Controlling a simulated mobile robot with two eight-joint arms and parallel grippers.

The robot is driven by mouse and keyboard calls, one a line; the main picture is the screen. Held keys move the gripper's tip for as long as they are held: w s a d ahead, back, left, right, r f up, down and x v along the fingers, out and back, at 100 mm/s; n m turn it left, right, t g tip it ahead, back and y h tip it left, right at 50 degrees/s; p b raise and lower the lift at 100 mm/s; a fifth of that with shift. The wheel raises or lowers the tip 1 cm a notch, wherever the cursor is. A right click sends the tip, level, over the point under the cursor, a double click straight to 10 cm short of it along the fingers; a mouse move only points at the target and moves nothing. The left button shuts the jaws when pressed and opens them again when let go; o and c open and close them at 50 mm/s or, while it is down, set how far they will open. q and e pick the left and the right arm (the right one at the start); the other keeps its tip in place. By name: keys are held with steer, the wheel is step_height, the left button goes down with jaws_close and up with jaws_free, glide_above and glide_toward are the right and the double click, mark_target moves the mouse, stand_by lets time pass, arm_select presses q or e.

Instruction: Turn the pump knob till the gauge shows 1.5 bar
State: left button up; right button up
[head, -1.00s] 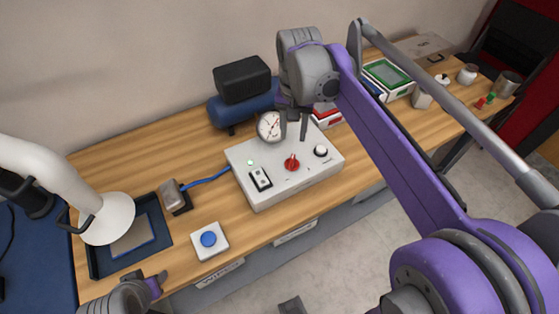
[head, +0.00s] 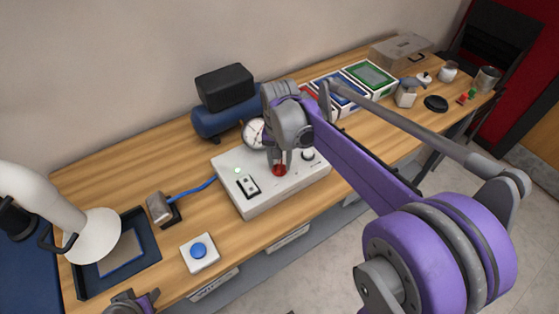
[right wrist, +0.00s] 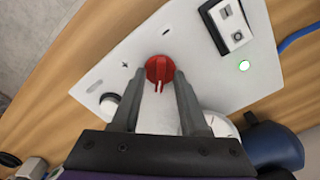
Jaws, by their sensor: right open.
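The red knob (head: 279,170) is on top of the light grey control box (head: 305,180). My right gripper (head: 279,160) is open and points down over the knob. In the right wrist view its fingertips (right wrist: 153,76) are on either side of the knob's near part; I cannot tell whether they touch it. The round white gauge (head: 253,132) stands behind the box, partly hidden by my right gripper; its reading is too small to tell. My left gripper (head: 138,303) is cut off at the bottom edge.
A blue tank (head: 225,118) stands behind. A blue button (head: 199,251) and a dark tray (head: 150,251) are at left.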

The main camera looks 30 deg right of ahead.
jaws_close()
stand_by(0.3)
steer(key=n, duration=0.5)
stand_by(0.3)
jaws_free()
